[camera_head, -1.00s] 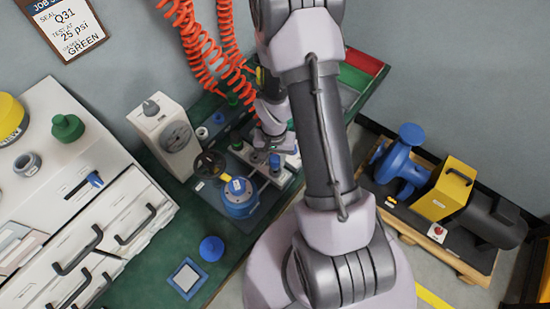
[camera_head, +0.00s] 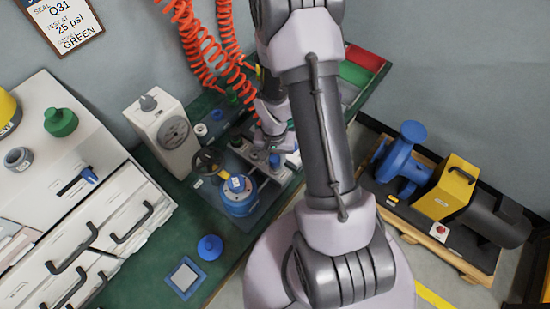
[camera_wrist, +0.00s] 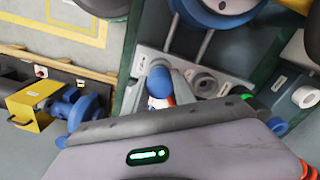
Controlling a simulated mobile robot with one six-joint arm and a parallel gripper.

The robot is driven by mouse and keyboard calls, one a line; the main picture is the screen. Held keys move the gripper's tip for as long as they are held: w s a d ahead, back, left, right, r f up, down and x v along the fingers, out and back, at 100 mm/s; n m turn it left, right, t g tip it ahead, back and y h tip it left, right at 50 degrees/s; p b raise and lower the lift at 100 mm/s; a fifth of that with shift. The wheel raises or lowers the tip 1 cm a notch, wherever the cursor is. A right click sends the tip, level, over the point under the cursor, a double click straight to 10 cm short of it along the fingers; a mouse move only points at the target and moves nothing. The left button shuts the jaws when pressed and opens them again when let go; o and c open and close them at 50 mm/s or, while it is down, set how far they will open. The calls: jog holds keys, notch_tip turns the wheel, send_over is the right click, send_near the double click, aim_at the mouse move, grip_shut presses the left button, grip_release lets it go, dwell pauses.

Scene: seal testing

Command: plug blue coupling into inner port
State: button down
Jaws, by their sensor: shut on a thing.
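My gripper (camera_wrist: 168,92) is low over the grey test block, mostly hidden behind its own body in the wrist view. It is shut on the blue coupling (camera_wrist: 158,81), whose blue end shows beside a grey finger, with a sliver of orange close by. In the head view the blue coupling (camera_head: 275,161) shows just below my gripper (camera_head: 272,146), at the block. A grey ring-shaped port (camera_wrist: 204,84) is open just right of the finger in the wrist view. The coupling's lower end is hidden, so I cannot tell if it is seated.
A blue round vessel (camera_head: 239,196) with a dark handwheel (camera_head: 208,162) stands close by on the tray. A white gauge box (camera_head: 164,134) is to its left. Orange coiled hoses (camera_head: 197,50) hang behind. A blue pump (camera_head: 402,160) stands on a pallet at right.

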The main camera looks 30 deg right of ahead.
jog(key=shift+f, duration=0.15)
jog(key=c, duration=0.9)
grip_release()
jog(key=shift+c, duration=0.2)
notch_tip(320, 180, up, 18)
jog(key=p, duration=0.7)
jog(key=shift+f, duration=0.25)
jog(key=shift+w+a, duration=0.1)
jog(key=s+a+r+t, duration=0.1)
jog(key=a+r, duration=0.1)
jog(key=r, duration=0.3)
jog(key=a+r+n+t, duration=0.1)
jog(key=a+r, duration=0.1)
jog(key=r, duration=0.3)
jog(key=s+a+r+t, duration=0.1)
jog(key=a+r, duration=0.2)
jog(key=r, duration=0.3)
jog(key=s+a+r+n+t+y, duration=0.2)
jog(key=s+a+r+t, duration=0.1)
jog(key=s+a+r, duration=0.4)
notch_tip(320, 180, up, 2)
jog(key=shift+s+a+r, duration=0.2)
jog(key=shift+s, duration=1.05)
